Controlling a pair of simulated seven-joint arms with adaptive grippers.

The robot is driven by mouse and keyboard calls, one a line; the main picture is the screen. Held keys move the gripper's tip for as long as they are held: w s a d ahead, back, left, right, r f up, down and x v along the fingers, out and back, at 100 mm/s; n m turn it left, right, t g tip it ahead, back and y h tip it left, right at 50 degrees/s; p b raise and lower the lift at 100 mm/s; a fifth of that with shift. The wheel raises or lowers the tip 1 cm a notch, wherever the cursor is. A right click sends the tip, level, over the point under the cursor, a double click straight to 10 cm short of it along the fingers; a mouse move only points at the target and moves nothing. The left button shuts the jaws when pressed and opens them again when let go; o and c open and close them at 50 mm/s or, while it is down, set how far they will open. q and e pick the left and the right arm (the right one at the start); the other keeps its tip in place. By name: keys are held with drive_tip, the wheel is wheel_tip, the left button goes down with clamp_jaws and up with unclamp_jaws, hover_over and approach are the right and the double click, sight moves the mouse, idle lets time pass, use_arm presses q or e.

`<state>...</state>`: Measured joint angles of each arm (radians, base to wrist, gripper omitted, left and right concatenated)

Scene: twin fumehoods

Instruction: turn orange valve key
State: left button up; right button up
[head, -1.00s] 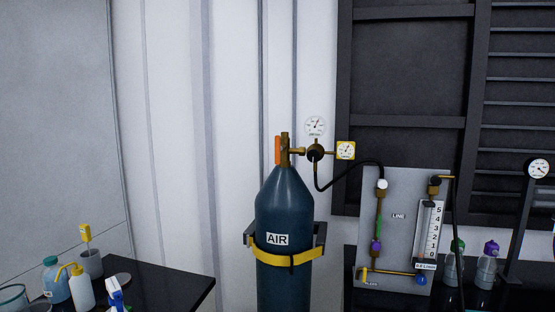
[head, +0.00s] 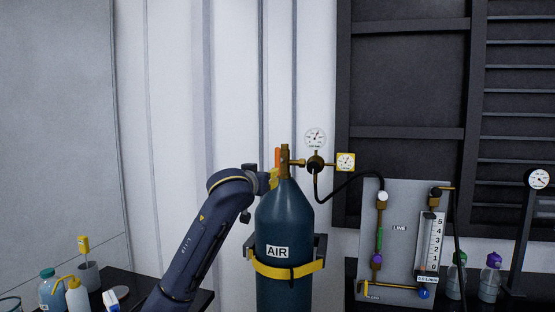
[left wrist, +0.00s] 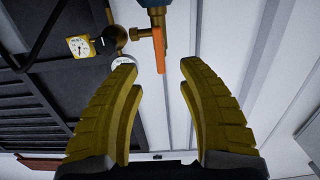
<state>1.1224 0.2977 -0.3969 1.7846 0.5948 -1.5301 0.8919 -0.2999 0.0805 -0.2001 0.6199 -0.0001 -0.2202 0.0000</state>
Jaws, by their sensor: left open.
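The orange valve key (head: 278,158) stands upright on the left side of the brass valve atop the blue-green AIR cylinder (head: 283,212). In the left wrist view the orange key (left wrist: 158,50) hangs from the top, beyond the fingertips and roughly between them. My left gripper (head: 274,179) is just below the key at the cylinder's shoulder in the head view, partly hidden. In the left wrist view its yellow fingers (left wrist: 157,64) are spread, with nothing between them. I cannot tell whether they touch the key. My right gripper is not in view.
A regulator with a round gauge (head: 315,138) and a yellow square gauge (head: 346,162) sits right of the valve. A black hose runs to the LINE panel (head: 400,212). A yellow strap (head: 287,271) circles the cylinder. Bottles (head: 77,296) stand on the left bench.

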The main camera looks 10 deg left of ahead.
sight(277, 155)
use_arm(q)
wheel_tip(277, 155, up, 4)
drive_tip(key=s, duration=0.2)
drive_tip(key=shift+t, duration=0.3)
drive_tip(key=w, duration=1.1)
drive_tip(key=w+d, duration=0.1)
drive_tip(key=w, duration=0.5)
drive_tip(key=shift+w+r, duration=0.15)
clamp_jaws()
